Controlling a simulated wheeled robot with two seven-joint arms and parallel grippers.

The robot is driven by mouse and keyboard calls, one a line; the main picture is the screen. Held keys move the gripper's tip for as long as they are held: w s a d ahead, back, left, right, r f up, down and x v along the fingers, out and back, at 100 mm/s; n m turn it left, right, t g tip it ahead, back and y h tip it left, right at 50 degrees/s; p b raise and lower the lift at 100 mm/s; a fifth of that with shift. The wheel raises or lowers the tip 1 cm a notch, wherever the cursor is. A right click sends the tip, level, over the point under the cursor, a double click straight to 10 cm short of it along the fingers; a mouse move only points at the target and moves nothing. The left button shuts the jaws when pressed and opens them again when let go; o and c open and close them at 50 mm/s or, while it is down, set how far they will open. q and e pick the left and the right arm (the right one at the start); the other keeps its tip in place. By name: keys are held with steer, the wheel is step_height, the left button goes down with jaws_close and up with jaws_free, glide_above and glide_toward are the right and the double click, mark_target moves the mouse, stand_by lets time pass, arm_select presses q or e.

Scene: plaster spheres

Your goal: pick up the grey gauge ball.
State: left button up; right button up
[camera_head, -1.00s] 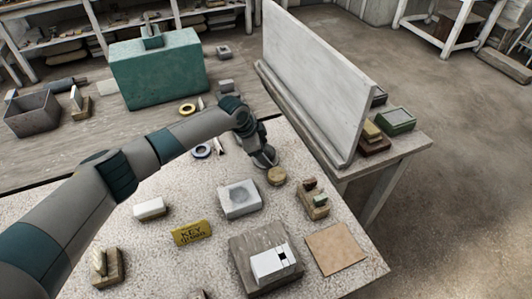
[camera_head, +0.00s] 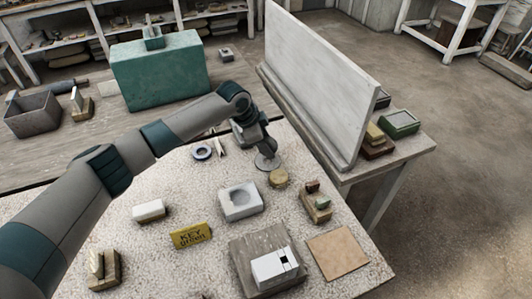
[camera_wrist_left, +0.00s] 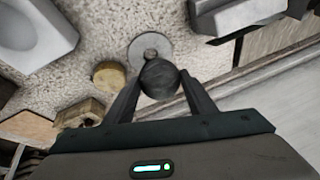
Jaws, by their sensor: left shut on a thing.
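The grey gauge ball (camera_wrist_left: 158,80) shows in the wrist view as a dark grey sphere between the two fingers of my left gripper (camera_wrist_left: 159,88). The fingers are shut on it from both sides. A pale grey round disc (camera_wrist_left: 135,56) with a small centre ring lies on the speckled top beyond the ball; it also shows in the head view (camera_head: 267,164). In the head view my left gripper (camera_head: 265,150) is just above this disc, and the ball is hard to make out there. The gap between ball and disc is hard to judge. My right gripper is not in view.
A round tan piece (camera_head: 279,178) sits close to the disc. A white block with a round hollow (camera_head: 238,208) stands nearer. A tall pale panel (camera_head: 320,85) rises close on the right. A yellow key sign (camera_head: 190,235) and a white block (camera_head: 149,210) lie left.

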arm_select(q)
steer(key=s+d+r+b, duration=0.3)
steer(key=s+d+r, duration=0.4)
steer(key=s+d, duration=0.1)
steer(key=shift+s, duration=0.2)
steer(key=shift+d, duration=0.1)
stand_by(0.3)
